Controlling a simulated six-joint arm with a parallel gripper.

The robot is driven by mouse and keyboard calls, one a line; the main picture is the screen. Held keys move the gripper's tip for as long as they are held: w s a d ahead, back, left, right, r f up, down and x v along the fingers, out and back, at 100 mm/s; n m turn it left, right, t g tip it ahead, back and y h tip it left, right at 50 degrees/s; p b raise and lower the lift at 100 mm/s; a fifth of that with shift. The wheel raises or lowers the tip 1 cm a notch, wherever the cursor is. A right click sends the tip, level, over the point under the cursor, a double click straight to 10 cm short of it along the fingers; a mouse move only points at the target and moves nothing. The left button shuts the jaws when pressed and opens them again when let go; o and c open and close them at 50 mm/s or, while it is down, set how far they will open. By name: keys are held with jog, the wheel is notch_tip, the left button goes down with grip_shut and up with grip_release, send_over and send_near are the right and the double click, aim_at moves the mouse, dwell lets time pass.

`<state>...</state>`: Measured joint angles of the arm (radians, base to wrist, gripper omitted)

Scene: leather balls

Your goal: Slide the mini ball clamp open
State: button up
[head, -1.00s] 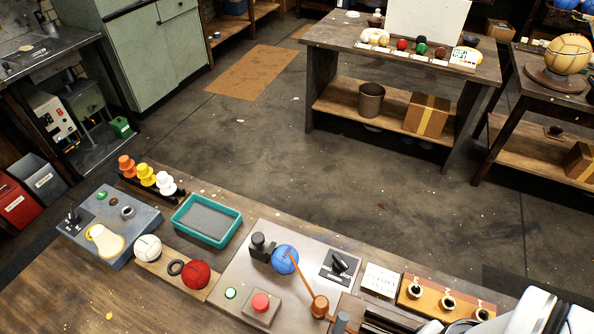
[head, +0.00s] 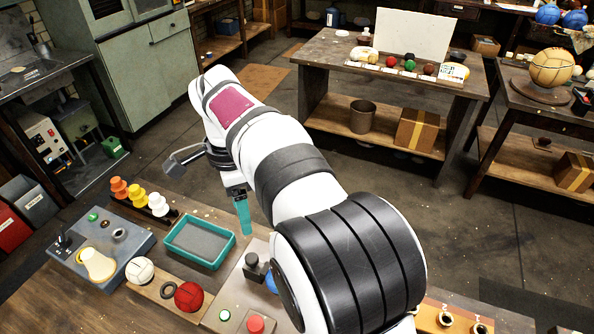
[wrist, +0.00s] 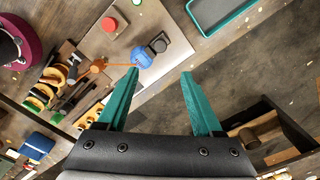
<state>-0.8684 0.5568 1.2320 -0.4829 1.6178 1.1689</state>
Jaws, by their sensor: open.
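The mini ball clamp (head: 254,265) is a small black block-like fixture on the light metal plate. The blue ball (head: 270,284) sits against it, mostly hidden behind my arm in the head view. In the wrist view the clamp (wrist: 159,43) and the blue ball (wrist: 142,57) show just beyond my fingertips, towards the left finger. My gripper (wrist: 161,73) has two teal fingers spread wide with nothing between them. In the head view one teal finger of my gripper (head: 243,216) hangs down near the tray, above the bench. Whether the clamp is open or closed cannot be told.
A teal-rimmed tray (head: 168,246) lies left of the plate. A red button (head: 255,324) is on the plate's front part. A red ball (head: 188,296) and a white ball (head: 140,270) sit on a wooden strip.

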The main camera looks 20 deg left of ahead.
aim_at(251, 257)
notch_tip(251, 257, down, 16)
jog(key=shift+r, duration=0.25)
grip_shut()
dwell(1.3)
